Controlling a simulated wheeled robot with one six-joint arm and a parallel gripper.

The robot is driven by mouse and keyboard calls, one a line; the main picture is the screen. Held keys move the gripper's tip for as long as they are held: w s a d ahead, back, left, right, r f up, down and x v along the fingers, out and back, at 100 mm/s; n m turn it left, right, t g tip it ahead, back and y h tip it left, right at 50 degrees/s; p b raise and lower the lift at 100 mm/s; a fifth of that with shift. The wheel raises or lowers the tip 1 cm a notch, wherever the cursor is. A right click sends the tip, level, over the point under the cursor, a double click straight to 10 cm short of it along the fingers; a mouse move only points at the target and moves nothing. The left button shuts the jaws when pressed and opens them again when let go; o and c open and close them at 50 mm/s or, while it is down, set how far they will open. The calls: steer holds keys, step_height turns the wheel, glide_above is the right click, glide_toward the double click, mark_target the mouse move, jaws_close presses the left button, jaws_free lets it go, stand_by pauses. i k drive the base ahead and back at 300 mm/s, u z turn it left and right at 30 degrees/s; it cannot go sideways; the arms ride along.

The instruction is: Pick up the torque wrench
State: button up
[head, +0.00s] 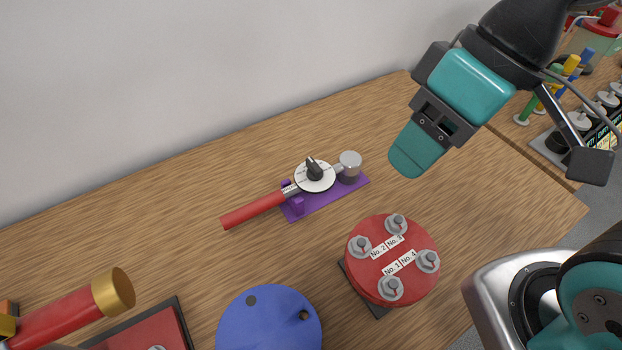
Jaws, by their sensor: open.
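The torque wrench (257,210) lies on a purple holder (322,203) on the wooden table. It has a red handle pointing to the lower left, a round white dial with a black knob, and a grey metal head at the right end. My gripper (416,152) is above the table, to the right of the wrench and apart from it. Its teal finger points down and to the left. The gripper is open, and nothing shows between its jaws. One finger is mostly hidden from this side.
A red round flange (419,238) with several bolts and number labels stands below my gripper. A blue disc (268,322) and a red tool with a brass end (65,312) are at the front. Colored-handled tools (553,80) are at the far right. Table left of the wrench is clear.

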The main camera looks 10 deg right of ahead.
mark_target(347, 170)
steer(key=k, duration=1)
steer(key=u, duration=1.7)
steer(key=i, duration=0.9)
steer(key=z, duration=1.7)
